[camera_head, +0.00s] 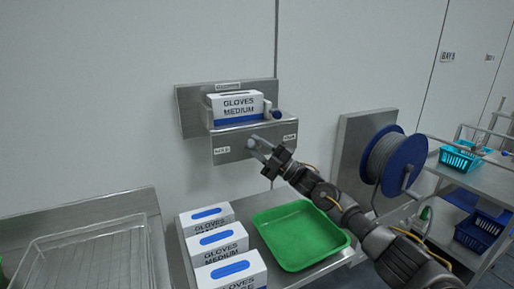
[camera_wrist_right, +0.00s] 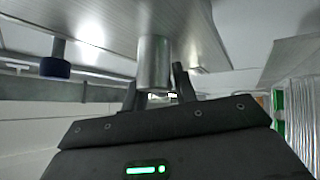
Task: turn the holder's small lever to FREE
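The steel wall holder (camera_head: 232,142) carries a glove box (camera_head: 237,106). Its front face has a HOLD label (camera_head: 221,150) at left and a FREE label (camera_head: 290,136) at right. My right gripper (camera_head: 268,149) is at this face, between the labels. A small grey lever part (camera_head: 257,143) shows at its fingertips; its exact direction is hard to read. In the right wrist view, a metal cylinder (camera_wrist_right: 153,64), seemingly the lever's grip, stands between the spread fingers (camera_wrist_right: 157,88). I see no clear contact. My left gripper is out of view.
A blue knob (camera_head: 277,115) juts from the holder's right side and also shows in the wrist view (camera_wrist_right: 55,67). Below are several glove boxes (camera_head: 218,242) and a green tray (camera_head: 300,236). A blue cable reel (camera_head: 395,163) stands right; a wire basket (camera_head: 85,262) is left.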

